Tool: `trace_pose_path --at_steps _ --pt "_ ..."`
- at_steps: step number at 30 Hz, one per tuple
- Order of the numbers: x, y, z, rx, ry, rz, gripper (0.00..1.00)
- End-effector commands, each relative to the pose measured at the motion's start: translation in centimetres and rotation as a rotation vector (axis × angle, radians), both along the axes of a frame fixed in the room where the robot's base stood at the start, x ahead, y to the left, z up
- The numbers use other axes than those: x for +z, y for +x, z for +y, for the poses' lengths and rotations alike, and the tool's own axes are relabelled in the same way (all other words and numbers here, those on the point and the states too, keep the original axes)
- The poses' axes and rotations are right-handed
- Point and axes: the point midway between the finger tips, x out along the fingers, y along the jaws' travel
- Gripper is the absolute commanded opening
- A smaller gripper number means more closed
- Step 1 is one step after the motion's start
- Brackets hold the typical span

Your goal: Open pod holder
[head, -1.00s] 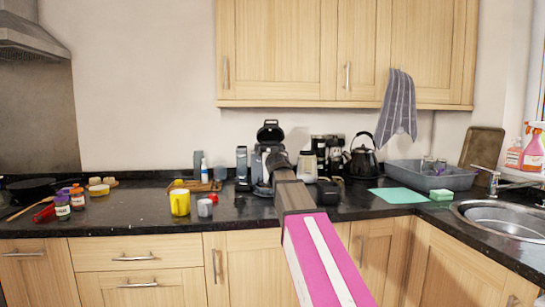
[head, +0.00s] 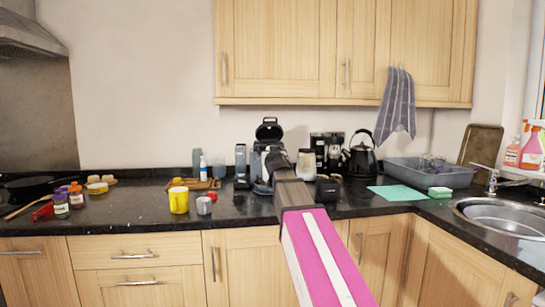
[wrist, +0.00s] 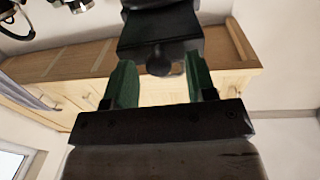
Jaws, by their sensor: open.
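The dark coffee machine (head: 258,162) stands on the black counter in the head view, with its round-topped lid part (head: 269,130) raised. My gripper (wrist: 160,76) is open, its two green fingers spread in the wrist view. A dark block with a rounded knob (wrist: 159,62), apparently part of the machine, lies ahead of and between the fingers. I cannot tell whether a finger touches it. In the head view my arm reaches to the machine's front and hides part of it and the fingertips.
Wall cupboards (head: 290,50) hang above. A green mat (head: 398,193) lies further right.

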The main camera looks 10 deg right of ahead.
Motion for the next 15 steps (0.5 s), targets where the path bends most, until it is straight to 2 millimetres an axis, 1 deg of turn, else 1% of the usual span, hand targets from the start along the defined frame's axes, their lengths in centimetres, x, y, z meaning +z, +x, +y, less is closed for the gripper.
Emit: trace_pose_path --at_steps 1,5,12,15 --pt "-0.1 -0.8 0.0 0.0 0.0 0.0 0.51" --pt "-0.1 -2.8 0.2 0.0 0.0 -0.001 0.51" --pt "-0.1 -7.4 0.6 0.001 0.0 -0.001 0.51" --pt "-0.1 -8.9 0.7 0.0 0.0 -0.001 0.51"
